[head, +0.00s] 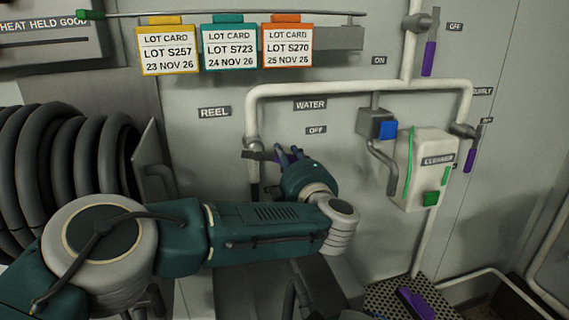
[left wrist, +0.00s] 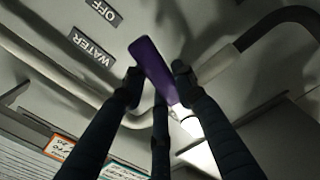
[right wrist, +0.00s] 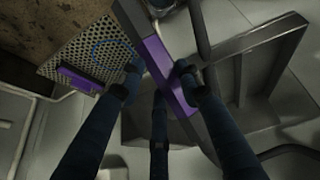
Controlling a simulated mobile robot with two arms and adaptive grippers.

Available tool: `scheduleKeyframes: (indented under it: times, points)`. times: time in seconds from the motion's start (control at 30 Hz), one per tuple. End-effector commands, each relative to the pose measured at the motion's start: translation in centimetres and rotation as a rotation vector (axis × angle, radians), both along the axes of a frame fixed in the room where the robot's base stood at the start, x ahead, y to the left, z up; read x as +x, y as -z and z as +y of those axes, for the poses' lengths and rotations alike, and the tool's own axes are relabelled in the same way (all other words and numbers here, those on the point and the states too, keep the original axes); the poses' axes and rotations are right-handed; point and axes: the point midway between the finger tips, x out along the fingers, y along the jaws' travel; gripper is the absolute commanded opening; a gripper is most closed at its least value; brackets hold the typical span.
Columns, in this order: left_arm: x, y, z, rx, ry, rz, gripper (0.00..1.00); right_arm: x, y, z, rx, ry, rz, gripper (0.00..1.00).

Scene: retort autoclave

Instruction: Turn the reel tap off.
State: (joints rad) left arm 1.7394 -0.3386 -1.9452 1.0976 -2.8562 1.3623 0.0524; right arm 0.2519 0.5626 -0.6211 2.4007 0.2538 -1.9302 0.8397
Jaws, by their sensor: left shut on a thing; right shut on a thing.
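The reel tap (head: 253,146) sits on the pale pipe below the REEL plate in the head view. Its purple lever points right, roughly level, and is largely hidden by my left gripper (head: 288,158). In the left wrist view the purple lever (left wrist: 152,62) runs between the fingers of my left gripper (left wrist: 156,80), which is shut on it near its bright metal root. In the right wrist view my right gripper (right wrist: 157,78) is shut on a purple grip (right wrist: 156,60) on a grey bar. An OFF plate (head: 316,130) is right of the tap.
A coiled black hose (head: 60,165) hangs at the left. Lot cards (head: 229,45) hang above. The white cleaner box (head: 426,160) and more purple-handled taps (head: 429,58) are at the right. A perforated plate (head: 380,296) with a purple piece (head: 415,303) is below.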

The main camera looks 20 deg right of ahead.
Motion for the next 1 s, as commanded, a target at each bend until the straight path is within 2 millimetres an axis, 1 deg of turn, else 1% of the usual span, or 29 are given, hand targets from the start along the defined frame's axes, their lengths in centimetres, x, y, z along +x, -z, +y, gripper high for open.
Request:
scheduleKeyframes:
  times: [0.2, 0.4, 0.63, 1.0]
  points:
    - [0.0, -1.0, -0.1, -0.146, 0.000, 0.001, 0.00, 0.1, -0.1, 0.0, 0.001, 0.000, -0.003, 0.00]
    - [0.0, -1.5, -0.1, -0.227, -0.001, 0.002, 0.00, 0.1, -0.1, 0.0, 0.001, 0.000, -0.003, 0.00]
    - [0.0, -1.8, 0.0, -0.267, -0.001, 0.002, 0.00, 0.1, -0.1, 0.0, 0.001, 0.000, -0.003, 0.00]
    - [0.0, -1.8, 0.0, -0.275, -0.001, 0.003, 0.00, 0.1, -0.1, 0.0, 0.001, 0.000, -0.003, 0.00]
